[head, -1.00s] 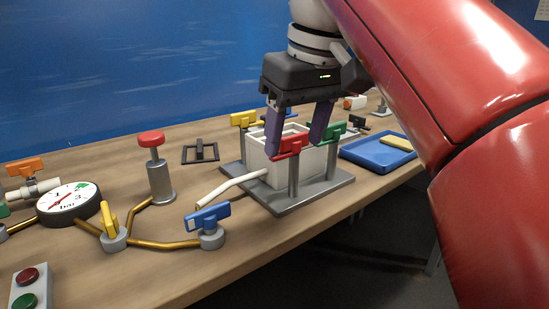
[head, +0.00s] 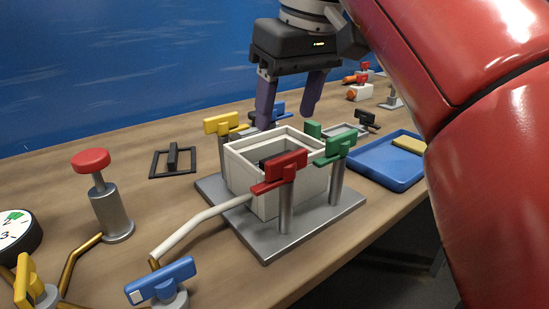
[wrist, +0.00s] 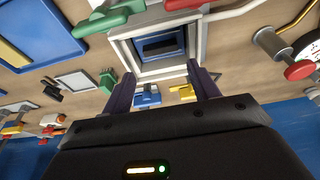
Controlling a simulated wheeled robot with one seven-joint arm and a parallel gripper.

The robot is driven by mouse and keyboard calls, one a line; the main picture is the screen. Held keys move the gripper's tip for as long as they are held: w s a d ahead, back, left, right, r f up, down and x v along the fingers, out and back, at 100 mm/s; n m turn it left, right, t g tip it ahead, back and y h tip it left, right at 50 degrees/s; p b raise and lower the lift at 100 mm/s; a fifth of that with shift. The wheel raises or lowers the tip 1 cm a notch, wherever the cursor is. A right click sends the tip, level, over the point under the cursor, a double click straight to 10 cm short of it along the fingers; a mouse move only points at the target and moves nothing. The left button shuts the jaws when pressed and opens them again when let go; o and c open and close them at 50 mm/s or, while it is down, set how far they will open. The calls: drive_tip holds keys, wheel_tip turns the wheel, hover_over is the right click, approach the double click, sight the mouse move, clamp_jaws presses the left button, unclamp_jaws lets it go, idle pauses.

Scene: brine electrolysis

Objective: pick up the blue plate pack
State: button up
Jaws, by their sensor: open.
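A dark blue block, which looks like the blue plate pack (wrist: 161,47), sits inside the white open-topped box (wrist: 119,48) in the wrist view. In the head view the box (head: 242,178) stands on a grey metal base, and only a dark part of its contents shows. My gripper (head: 285,112) is open and empty, with its purple fingers above and at the far side of the box. In the wrist view my gripper (wrist: 160,74) has its fingers apart, on either side of the box's near edge. The block's lower part is hidden.
Red (head: 279,171), green (head: 334,148), yellow (head: 222,122) and blue (head: 278,110) valve handles on posts surround the box closely. A blue tray (head: 372,172) with a yellow block lies to the right. A white pipe (head: 195,226) runs out toward the front left.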

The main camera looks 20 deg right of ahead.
drive_tip(key=b+x, duration=0.2)
drive_tip(key=x, duration=0.5)
drive_tip(key=shift+f, duration=0.4)
drive_tip(key=c, duration=0.8)
